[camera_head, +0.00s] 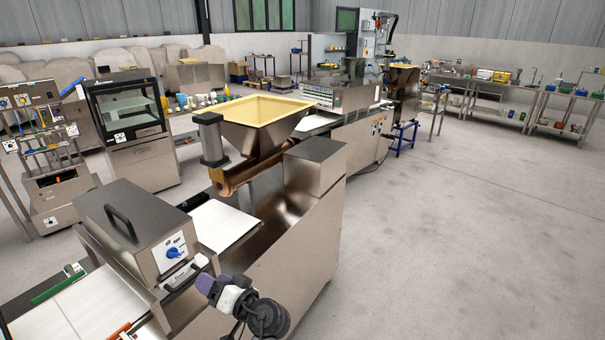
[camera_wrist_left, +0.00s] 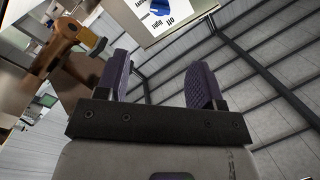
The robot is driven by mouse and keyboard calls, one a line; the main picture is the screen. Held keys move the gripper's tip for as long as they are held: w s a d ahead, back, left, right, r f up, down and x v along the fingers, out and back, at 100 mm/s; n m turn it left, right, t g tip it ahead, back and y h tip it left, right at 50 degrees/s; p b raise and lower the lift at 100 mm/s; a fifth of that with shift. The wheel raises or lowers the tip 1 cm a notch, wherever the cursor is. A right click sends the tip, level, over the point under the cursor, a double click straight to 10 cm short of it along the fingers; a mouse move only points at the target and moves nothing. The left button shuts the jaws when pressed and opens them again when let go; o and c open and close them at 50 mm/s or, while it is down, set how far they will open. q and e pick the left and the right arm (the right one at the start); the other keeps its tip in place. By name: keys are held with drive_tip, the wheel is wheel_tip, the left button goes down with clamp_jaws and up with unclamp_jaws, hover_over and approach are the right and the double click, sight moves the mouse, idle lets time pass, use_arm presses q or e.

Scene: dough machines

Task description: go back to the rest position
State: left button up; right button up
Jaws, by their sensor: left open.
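My left gripper (camera_head: 211,286) is in the lower middle of the head view, with purple fingers and a white and black wrist. It is beside the front of a steel dough machine (camera_head: 125,225), just below its switch panel with a blue knob (camera_head: 173,252). In the left wrist view the two ribbed purple fingers (camera_wrist_left: 160,85) stand apart with nothing between them. The panel with the blue knob (camera_wrist_left: 158,8) shows beyond the fingertips. I cannot tell whether a finger touches the machine. My right gripper is not in view.
A white belt (camera_head: 220,222) runs through the machine. A hopper with a yellow rim (camera_head: 262,110) and a steel housing (camera_head: 314,165) stand behind my gripper. Open grey floor (camera_head: 450,240) lies to the right. Worktables (camera_head: 560,110) stand at the back right.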

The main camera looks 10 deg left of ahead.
use_arm(q)
drive_tip(key=s+d+f+m+t+h, duration=0.35)
drive_tip(key=s+d+h, duration=0.45)
drive_tip(key=s+h, duration=0.65)
drive_tip(key=s+a+f+m+g+h, duration=0.1)
drive_tip(key=s+f+g, duration=0.2)
drive_tip(key=s+f, duration=0.75)
drive_tip(key=s+f+m+g+h, duration=0.15)
drive_tip(key=s+f+g, duration=0.4)
drive_tip(key=s, duration=0.75)
wheel_tip(320, 180, up, 28)
drive_tip(key=s+t+p, duration=0.1)
drive_tip(key=p, duration=2.9)
drive_tip(key=shift+t, duration=0.3)
drive_tip(key=shift+a, duration=0.1)
